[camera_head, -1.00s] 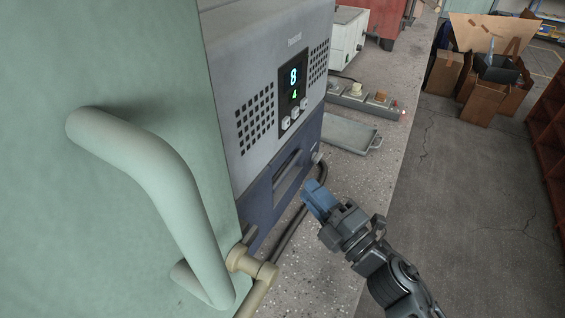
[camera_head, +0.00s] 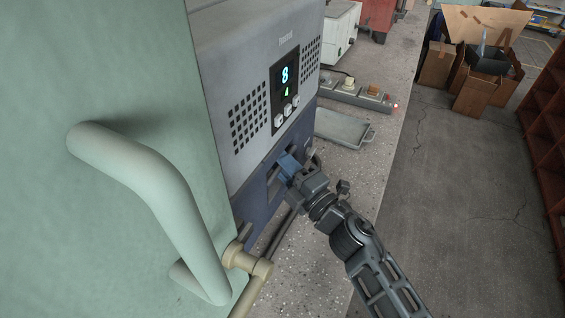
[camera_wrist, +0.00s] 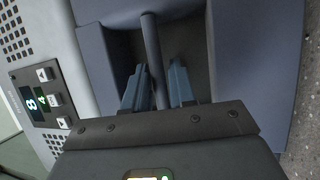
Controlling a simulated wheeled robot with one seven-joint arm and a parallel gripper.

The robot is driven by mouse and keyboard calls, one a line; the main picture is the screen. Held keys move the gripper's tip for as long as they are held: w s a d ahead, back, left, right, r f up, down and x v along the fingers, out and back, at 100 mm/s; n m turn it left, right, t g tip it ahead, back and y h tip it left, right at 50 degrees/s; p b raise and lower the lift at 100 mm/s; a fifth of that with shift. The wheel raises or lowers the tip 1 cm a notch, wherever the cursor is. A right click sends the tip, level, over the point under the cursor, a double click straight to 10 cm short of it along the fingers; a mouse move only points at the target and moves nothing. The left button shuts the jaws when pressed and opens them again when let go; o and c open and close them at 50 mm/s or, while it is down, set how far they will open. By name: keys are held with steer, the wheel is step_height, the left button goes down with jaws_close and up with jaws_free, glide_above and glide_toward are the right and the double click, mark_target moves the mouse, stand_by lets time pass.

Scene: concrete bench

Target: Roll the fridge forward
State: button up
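The fridge (camera_head: 255,60) is a grey box with a dark blue lower front, vent grids and a display reading 8 and 4. It stands on the bench. In its blue front is a recess with a handle bar; the wrist view shows the bar (camera_wrist: 152,50) crossing the recess. My gripper (camera_head: 287,165) reaches into this recess from the right. In the wrist view its blue fingers (camera_wrist: 160,88) are apart, one on each side of the bar. They look open around it; whether they touch it is unclear. The head view partly hides the bar behind my gripper.
A pale green door with a big handle (camera_head: 165,195) fills the left. A brass-coloured pipe fitting (camera_head: 245,260) is below the fridge. A grey tray (camera_head: 340,127) and a socket strip (camera_head: 350,92) lie behind on the bench (camera_head: 385,85). Cardboard boxes (camera_head: 475,95) stand on the floor.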

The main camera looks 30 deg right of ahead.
jaws_close()
steer(key=shift+s, duration=0.1)
steer(key=s+d+p, duration=0.2)
steer(key=s+d, duration=0.8)
steer(key=s, duration=0.3)
steer(key=shift+s+p, duration=0.15)
steer(key=shift+p, duration=0.15)
steer(key=shift+f, duration=0.15)
jaws_free()
steer(key=shift+s, duration=0.1)
